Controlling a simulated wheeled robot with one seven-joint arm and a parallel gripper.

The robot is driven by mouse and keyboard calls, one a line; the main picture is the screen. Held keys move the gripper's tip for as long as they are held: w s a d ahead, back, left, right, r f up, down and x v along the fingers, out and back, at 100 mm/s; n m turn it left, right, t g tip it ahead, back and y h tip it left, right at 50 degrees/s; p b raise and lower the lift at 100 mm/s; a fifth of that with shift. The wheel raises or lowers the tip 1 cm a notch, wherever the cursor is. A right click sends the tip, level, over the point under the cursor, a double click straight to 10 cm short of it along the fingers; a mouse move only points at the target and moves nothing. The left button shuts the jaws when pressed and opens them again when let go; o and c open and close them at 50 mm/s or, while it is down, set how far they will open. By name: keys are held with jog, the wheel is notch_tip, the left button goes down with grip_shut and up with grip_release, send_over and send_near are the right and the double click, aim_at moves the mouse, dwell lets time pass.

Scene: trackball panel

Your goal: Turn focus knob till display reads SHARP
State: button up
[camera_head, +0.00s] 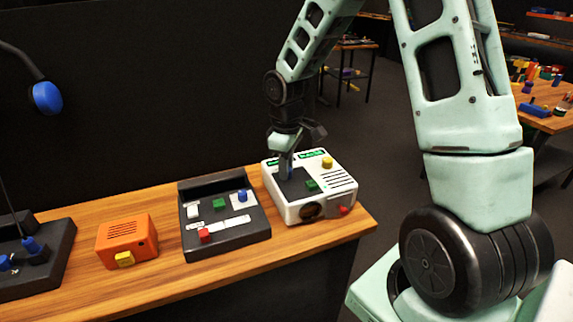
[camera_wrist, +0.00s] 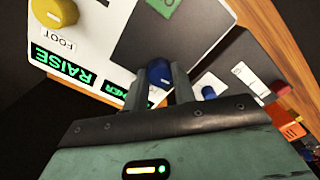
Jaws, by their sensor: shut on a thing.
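The white control panel (camera_head: 345,185) stands near the right end of the bench. My gripper (camera_head: 286,172) points down at its dark plate (camera_wrist: 185,35). In the wrist view my gripper (camera_wrist: 160,75) is shut on a blue knob (camera_wrist: 158,71), one finger on each side. No label for this knob can be read, so I cannot tell if it is the focus knob. One green display (camera_wrist: 62,64) reads RAISE. The other display (camera_wrist: 113,87) is partly hidden by a finger; its visible end seems to read HER.
The panel also bears a yellow knob (camera_wrist: 54,12) labelled FOOT, a green part (camera_head: 312,185) and a red part (camera_head: 344,211). A dark panel (camera_head: 250,228) with coloured controls stands close on the left, then an orange box (camera_head: 126,241). The bench edge is close on the right.

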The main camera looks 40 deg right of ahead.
jog(key=m+p, duration=0.1)
jog(key=m, duration=0.6)
dwell(0.6)
jog(key=shift+w, duration=0.1)
jog(key=o, duration=1)
jog(key=shift+r, duration=0.1)
notch_tip(320, 180, up, 17)
jog(key=shift+r, duration=0.15)
